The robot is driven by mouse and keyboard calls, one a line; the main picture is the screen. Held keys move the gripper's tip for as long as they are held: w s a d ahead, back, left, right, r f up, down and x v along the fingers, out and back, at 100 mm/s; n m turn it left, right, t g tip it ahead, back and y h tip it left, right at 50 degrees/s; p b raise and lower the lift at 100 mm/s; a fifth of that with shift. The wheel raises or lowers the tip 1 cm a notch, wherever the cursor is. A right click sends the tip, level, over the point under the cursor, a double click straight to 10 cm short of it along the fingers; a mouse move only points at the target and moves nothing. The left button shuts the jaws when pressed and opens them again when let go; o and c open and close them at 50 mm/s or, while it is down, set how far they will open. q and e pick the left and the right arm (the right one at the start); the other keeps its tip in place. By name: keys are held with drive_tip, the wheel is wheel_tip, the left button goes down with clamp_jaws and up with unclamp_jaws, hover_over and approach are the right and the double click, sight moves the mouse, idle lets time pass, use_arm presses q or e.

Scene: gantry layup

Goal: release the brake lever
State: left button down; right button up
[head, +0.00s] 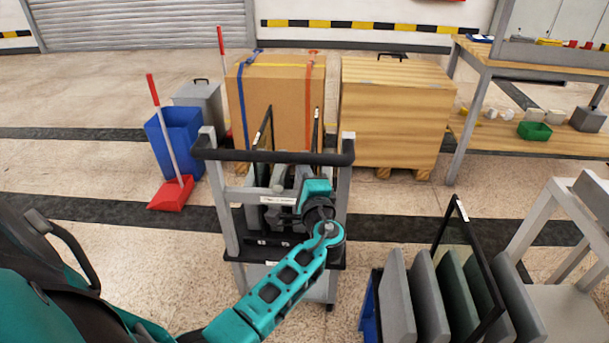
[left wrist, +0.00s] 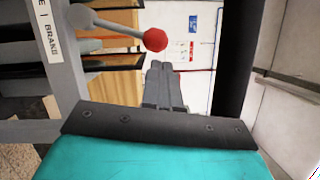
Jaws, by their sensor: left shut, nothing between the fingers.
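The brake lever (left wrist: 118,29) shows in the left wrist view as a grey rod with a red ball knob (left wrist: 155,39). Its rod comes from a round grey pivot at the upper left, beside a post with a label (left wrist: 46,30) reading "BRAKE". My left gripper (left wrist: 161,66) is shut and empty. Its fingertips are just below the red knob in that view; I cannot tell whether they touch it. In the head view my left arm reaches to the cart (head: 222,205), its gripper (head: 303,178) below the black handle. The lever is not clear there. My right gripper is not in view.
The cart's black handlebar (head: 270,156) crosses above my left wrist. A rack of grey panels (head: 397,300) stands close on the right. A blue bin (head: 180,135) and red dustpan (head: 172,193) are at left. Large boxes (head: 395,110) stand behind.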

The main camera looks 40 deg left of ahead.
use_arm(q)
drive_tip(key=v, duration=1)
drive_tip(key=shift+d+r+p, duration=0.3)
drive_tip(key=shift+d+p, duration=0.05)
drive_tip(key=shift+p, duration=0.1)
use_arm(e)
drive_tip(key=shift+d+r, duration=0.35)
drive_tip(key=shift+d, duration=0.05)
use_arm(q)
drive_tip(key=shift+w+d, duration=0.1)
drive_tip(key=shift+w, duration=0.05)
